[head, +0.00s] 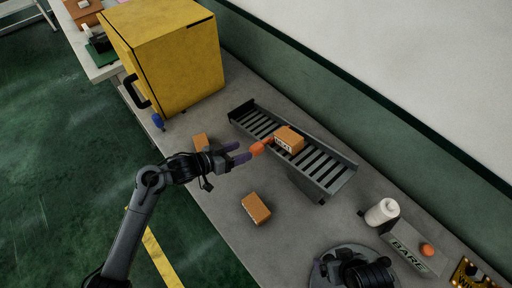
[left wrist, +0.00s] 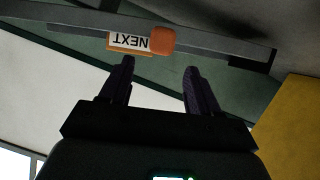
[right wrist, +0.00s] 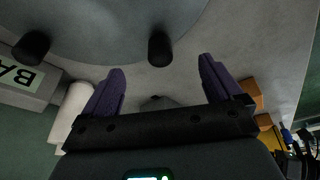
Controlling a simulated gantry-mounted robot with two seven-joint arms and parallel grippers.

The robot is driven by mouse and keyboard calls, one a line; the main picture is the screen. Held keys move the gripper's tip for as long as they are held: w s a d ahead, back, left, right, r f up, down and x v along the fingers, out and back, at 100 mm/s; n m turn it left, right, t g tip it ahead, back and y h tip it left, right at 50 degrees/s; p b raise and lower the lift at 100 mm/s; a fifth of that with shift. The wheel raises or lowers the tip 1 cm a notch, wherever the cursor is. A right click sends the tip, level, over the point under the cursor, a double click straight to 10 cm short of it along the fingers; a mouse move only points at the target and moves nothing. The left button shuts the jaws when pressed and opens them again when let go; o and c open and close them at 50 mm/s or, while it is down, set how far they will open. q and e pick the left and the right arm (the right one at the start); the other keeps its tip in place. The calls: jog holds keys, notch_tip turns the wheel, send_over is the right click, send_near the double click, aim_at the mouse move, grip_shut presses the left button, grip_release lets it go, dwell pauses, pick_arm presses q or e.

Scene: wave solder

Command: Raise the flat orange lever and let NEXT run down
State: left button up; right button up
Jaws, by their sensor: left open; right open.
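The orange lever (head: 261,148) sticks out at the near side of the slatted chute (head: 340,180), beside an orange-brown box (head: 292,136). In the left wrist view the box's label reads NEXT (left wrist: 127,41), and the rounded orange lever end (left wrist: 163,40) covers its edge. My left gripper (head: 245,152) is open, its purple fingers pointing at the lever end. In its wrist view (left wrist: 158,65) the lever end lies beyond and between the fingertips, with nothing gripped. My right gripper (right wrist: 161,68) is open and empty over the bench by a round grey plate (right wrist: 110,25).
Two loose boxes lie on the bench, one (head: 256,208) in front of the chute and one (head: 201,142) behind my left gripper. A yellow cabinet (head: 175,60) stands at the far end. A white bottle (head: 381,212) and a BARE bin (head: 408,257) stand nearer right.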

aim_at(254, 147)
pick_arm(q)
jog(key=b+x, duration=0.1)
jog(key=x, duration=0.6)
jog(key=shift+w+d+f, duration=0.15)
jog(key=shift+d, duration=0.1)
grip_shut()
